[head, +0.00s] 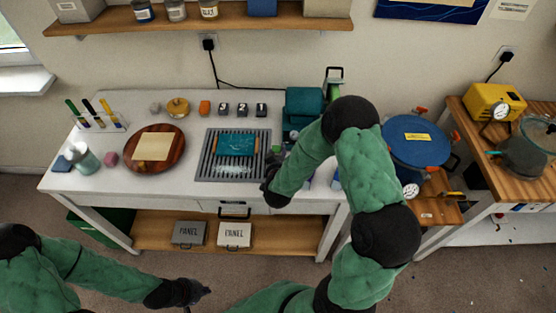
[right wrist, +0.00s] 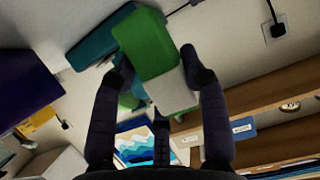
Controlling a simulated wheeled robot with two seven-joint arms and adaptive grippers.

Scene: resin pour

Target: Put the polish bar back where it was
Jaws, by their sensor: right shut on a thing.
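A green bar with a pale lower part (right wrist: 150,45), which looks like the polish bar, is between the fingers of my right gripper (right wrist: 155,72) in the right wrist view. The fingers are shut on it. In the head view my right gripper (head: 272,170) is over the workbench, beside the right edge of the slotted metal tray (head: 203,172); the bar is too small there to make out clearly. My left gripper (head: 195,291) is low in front of the bench, over the floor; its finger opening is too small to judge.
A teal panel (head: 236,145) lies on the tray. Left of it is a round wooden board (head: 175,165) with a pale sheet. A teal box (head: 304,101) stands behind my right gripper; it shows in the right wrist view (right wrist: 92,48). A blue round-topped vessel (head: 416,148) stands right of my arm.

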